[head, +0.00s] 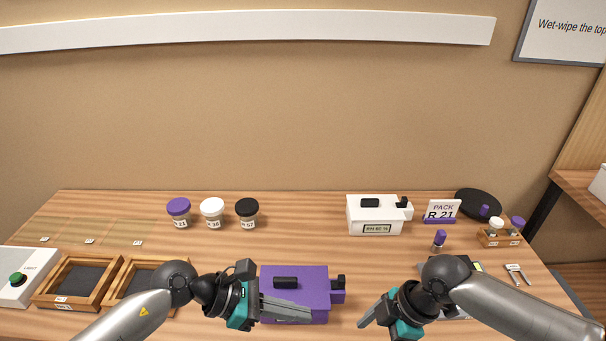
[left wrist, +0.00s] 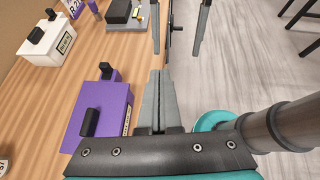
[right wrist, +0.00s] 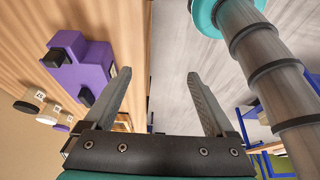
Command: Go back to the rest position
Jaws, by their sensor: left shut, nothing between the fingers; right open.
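My left gripper (head: 287,308) is shut and empty in the head view, in front of the purple box (head: 303,275) and overlapping its lower part in the picture. In the left wrist view its closed fingers (left wrist: 160,100) point away beside the purple box (left wrist: 100,118), with nothing between them. My right gripper (head: 368,312) is open and empty, to the right of the purple box. In the right wrist view its two fingers (right wrist: 155,100) stand wide apart over the table's edge, and the purple box (right wrist: 80,62) is to their left.
A white box (head: 376,222) and a sign (head: 441,211) stand at the back right. Several lidded jars (head: 212,212) stand at the back left. Wooden trays (head: 78,275) lie at the front left. A small rack (head: 500,239) and a black disc (head: 470,202) are at the right.

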